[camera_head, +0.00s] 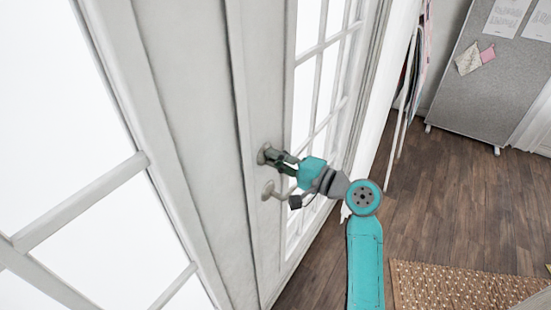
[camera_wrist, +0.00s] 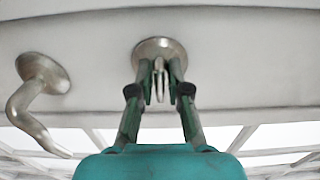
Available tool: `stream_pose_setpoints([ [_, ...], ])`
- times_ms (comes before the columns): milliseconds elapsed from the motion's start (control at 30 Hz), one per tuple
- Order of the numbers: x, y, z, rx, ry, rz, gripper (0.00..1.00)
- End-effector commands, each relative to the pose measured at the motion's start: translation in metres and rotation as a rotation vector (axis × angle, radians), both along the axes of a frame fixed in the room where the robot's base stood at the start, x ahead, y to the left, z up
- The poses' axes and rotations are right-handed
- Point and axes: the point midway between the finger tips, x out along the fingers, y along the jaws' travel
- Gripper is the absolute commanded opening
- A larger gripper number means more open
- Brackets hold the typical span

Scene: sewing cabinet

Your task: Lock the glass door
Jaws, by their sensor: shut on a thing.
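The glass door (camera_head: 265,225) is white, with glass panes, and fills the middle of the head view. It looks shut in its frame. On it is a round metal lock plate (camera_wrist: 147,47) with a thumb-turn (camera_wrist: 159,80) sticking out. My gripper (camera_head: 275,157) is at the lock, with its fingers (camera_wrist: 160,88) on either side of the thumb-turn and shut on it. The turn's flat piece looks upright in the wrist view. The curved metal door handle (camera_head: 270,190) is just below the lock; it also shows at the left in the wrist view (camera_wrist: 30,107).
A fixed white glazed panel (camera_head: 130,165) stands left of the door. A grey pinboard (camera_head: 480,90) with papers and hanging cloths (camera_head: 415,65) are at the back right. A patterned rug (camera_head: 450,285) lies on the wooden floor (camera_head: 440,200), which is mostly clear.

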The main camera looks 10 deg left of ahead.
Motion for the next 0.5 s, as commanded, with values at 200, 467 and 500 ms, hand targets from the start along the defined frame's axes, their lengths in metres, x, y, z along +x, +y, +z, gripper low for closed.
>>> stream_pose_setpoints([
  [200, 0.0000, -0.0001, -0.0006, -0.026, -0.055, 0.000, 0.00],
  [467, 0.0000, -0.0002, -0.0008, -0.101, -0.222, 0.000, 0.00],
  [500, 0.0000, -0.0002, -0.0008, -0.116, -0.256, 0.000, 0.00],
])
